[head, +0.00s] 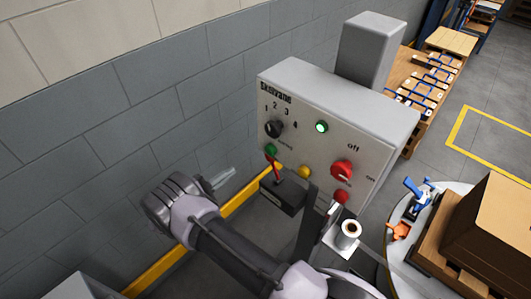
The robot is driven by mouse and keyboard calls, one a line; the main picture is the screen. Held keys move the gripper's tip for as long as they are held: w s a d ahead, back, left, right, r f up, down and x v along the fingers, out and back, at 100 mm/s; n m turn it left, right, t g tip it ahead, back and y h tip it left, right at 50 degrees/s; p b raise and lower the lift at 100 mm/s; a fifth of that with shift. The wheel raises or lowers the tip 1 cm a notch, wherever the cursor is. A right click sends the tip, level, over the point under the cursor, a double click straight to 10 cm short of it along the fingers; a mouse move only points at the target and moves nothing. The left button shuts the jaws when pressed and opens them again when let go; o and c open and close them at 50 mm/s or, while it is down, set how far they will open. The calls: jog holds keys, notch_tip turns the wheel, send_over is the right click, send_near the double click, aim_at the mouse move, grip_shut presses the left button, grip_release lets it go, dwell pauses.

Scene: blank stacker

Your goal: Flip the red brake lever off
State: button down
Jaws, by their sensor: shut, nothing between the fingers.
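A red lever (276,170) rises from a dark box (284,195) below the front of the grey control panel (300,110). It leans up and slightly left in the head view. My gripper (226,177) is left of the lever, with a clear gap in the picture. Its light grey fingers show only partly past my wrist; they are shut and empty. The panel also has a red rotary knob (342,171) between "off" and "on" labels. The lever's own markings are too small to read.
The panel carries a black selector knob (273,129), a lit green lamp (321,127) and several buttons. A block wall (190,90) stands behind at left. A white roll (349,229) is right of my arm. A round table (396,235) holds a pallet and box (495,220).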

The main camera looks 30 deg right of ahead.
jog(key=d+r+b, duration=0.2)
jog(key=d, duration=0.9)
jog(key=shift+s+r, duration=0.2)
jog(key=shift+s, duration=0.05)
notch_tip(320, 180, up, 3)
jog(key=m, duration=0.9)
send_over(274, 167)
jog(key=s+a, duration=0.1)
jog(key=s, duration=0.3)
jog(key=shift+s+f+y, duration=0.2)
jog(key=shift+s+y, duration=0.1)
jog(key=shift+s, duration=0.2)
jog(key=shift+s+f, duration=0.1)
jog(key=shift+s, duration=0.05)
